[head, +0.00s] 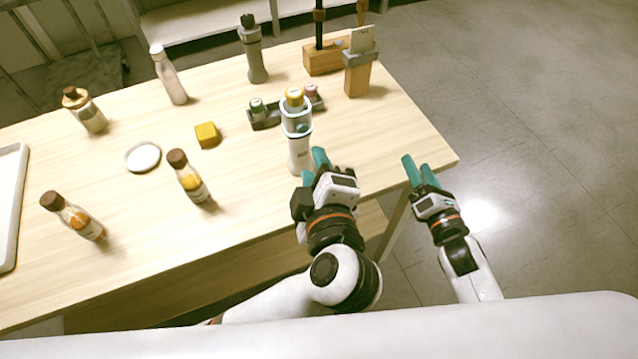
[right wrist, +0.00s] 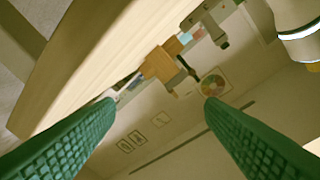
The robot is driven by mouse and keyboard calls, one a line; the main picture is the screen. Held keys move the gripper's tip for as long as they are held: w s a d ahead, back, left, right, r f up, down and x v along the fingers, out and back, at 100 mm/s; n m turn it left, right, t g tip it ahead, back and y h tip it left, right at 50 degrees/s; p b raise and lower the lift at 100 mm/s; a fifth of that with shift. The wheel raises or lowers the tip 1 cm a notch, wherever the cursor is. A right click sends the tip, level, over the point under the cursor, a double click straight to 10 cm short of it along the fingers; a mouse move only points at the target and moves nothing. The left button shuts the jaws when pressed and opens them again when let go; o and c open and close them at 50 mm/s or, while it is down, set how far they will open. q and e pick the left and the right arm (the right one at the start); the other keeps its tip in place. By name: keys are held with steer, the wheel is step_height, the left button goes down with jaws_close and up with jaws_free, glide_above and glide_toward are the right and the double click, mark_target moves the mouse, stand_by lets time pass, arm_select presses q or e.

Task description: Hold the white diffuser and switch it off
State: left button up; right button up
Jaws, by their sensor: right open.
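The white diffuser (head: 299,152) stands upright near the table's right front edge in the head view. The switch cannot be made out. My right gripper (head: 418,168) is open and empty, off the table's right edge; its two green fingers (right wrist: 160,112) show spread with nothing between them in the right wrist view.
A dark rack (head: 265,121) with small bottles stands just behind the diffuser. A wooden holder (head: 357,82) and a grey bottle (head: 254,58) are farther back. An orange-labelled bottle (head: 190,180) stands to the left. The table's right front corner is bare.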

mark_target(296, 144)
steer(key=a+n, duration=0.2)
steer(key=a, duration=0.2)
steer(key=a+f+n+g+y, duration=0.1)
steer(key=a+n, duration=0.1)
steer(key=a, duration=0.2)
steer(key=a+n+y, duration=0.1)
steer(key=a, duration=0.3)
steer(key=shift+w+a+f+n+g, duration=0.3)
steer(key=shift+w+a+n+g, duration=0.05)
steer(key=shift+n+g, duration=0.05)
steer(key=a+n, duration=0.1)
steer(key=a, duration=0.1)
steer(key=s+a+r+n, duration=0.1)
steer(key=a, duration=0.2)
steer(key=s+a+n, duration=0.1)
steer(key=a+n, duration=0.1)
steer(key=shift+a+r+t+y, duration=0.15)
steer(key=shift+a+t+y, duration=0.15)
steer(key=shift+s+a+r, duration=0.1)
steer(key=shift+a+r, duration=0.05)
steer(key=shift+a, duration=0.35)
steer(key=x, duration=1.1)
steer(key=shift+w+a+r, duration=0.15)
steer(key=shift+w, duration=0.2)
steer(key=c, duration=1)
arm_select(q)
jaws_close()
arm_select(e)
steer(key=shift+c, duration=0.8)
